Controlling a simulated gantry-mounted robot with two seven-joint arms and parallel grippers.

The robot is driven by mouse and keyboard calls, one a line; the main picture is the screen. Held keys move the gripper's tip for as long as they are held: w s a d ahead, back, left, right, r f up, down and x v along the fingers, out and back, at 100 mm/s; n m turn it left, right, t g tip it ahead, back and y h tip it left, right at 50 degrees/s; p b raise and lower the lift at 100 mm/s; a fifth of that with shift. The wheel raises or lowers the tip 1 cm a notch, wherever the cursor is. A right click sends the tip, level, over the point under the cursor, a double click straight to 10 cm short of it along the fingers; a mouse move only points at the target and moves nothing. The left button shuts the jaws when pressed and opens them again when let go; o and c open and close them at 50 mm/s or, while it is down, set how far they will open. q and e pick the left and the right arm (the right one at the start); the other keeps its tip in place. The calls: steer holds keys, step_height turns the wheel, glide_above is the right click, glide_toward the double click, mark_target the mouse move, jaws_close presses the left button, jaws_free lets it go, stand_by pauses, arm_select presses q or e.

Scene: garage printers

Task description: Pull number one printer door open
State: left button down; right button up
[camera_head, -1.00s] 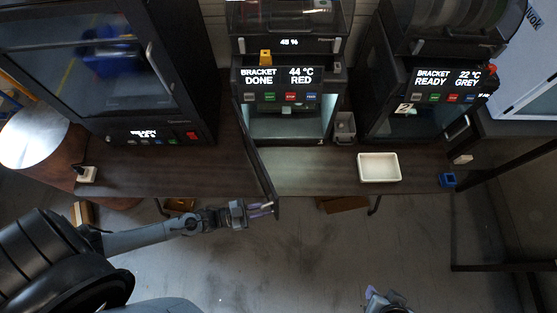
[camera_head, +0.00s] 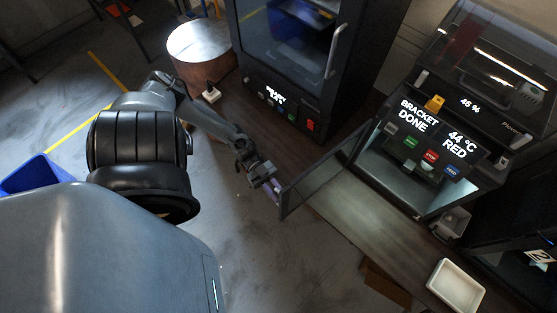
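The printer with the "BRACKET DONE 44 °C RED" display (camera_head: 433,130) stands at the right. No number one shows on it, but its neighbour bears a 2. Its dark see-through door (camera_head: 322,177) is swung wide open, and its lit chamber (camera_head: 398,190) shows. My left gripper (camera_head: 275,187) is at the door's free edge, where the handle is. The fingertips are small and partly hidden there, so I cannot tell if they are closed on the handle. My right gripper is out of view.
A larger printer (camera_head: 290,55) stands behind the door, with a round metal-topped drum (camera_head: 203,42) to its left. A white tray (camera_head: 456,287) and small grey bin (camera_head: 452,222) are on the bench (camera_head: 350,215). The printer marked 2 (camera_head: 540,256) is at right. Floor left of the bench is open.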

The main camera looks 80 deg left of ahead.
arm_select(q)
steer(key=c, duration=1.2)
jaws_free()
steer(key=shift+a, duration=0.1)
steer(key=b+v, duration=0.2)
steer(key=v, duration=0.8)
steer(key=shift+s+a, duration=0.2)
steer(key=shift+a, duration=0.15)
